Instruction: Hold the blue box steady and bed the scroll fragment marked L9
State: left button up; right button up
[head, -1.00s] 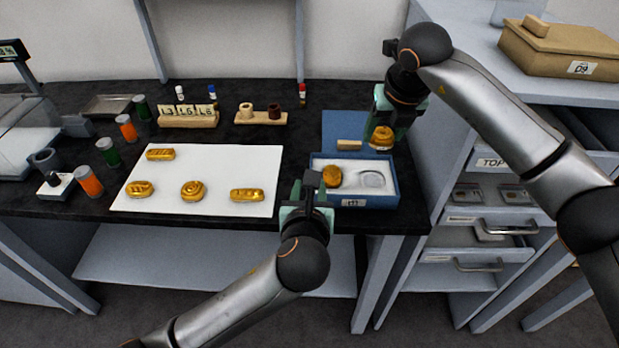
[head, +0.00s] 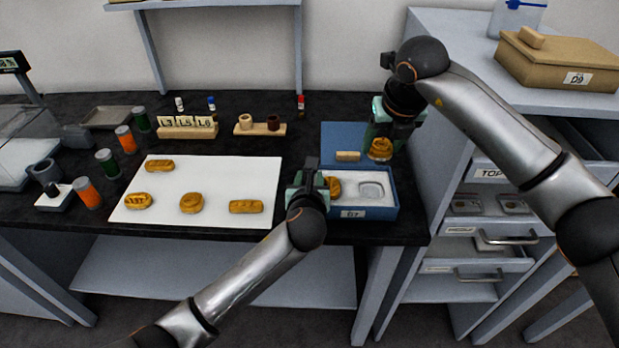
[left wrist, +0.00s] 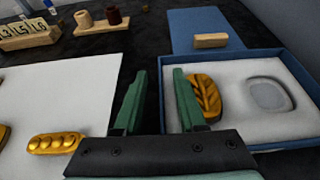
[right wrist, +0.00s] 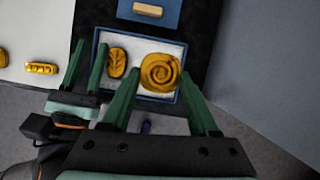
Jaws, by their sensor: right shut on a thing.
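The blue box (head: 396,207) stands at the counter's front right, its pale bedding holding a leaf-patterned gilt fragment (left wrist: 206,98) on the left and an empty rounded recess (head: 371,191) on the right. My right gripper (head: 382,140) is shut on a gilt spiral scroll fragment (right wrist: 162,73), held above the box's far right part. No L9 mark is readable on it. My left gripper (head: 311,166) is at the box's left wall. In the left wrist view its fingers (left wrist: 157,80) stand apart, one each side of that wall.
A white sheet (head: 220,172) with several gilt fragments lies left of the box. A drawer cabinet (head: 480,175) stands close on the right.

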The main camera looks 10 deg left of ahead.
pick_arm(q)
grip_shut()
dwell(1.4)
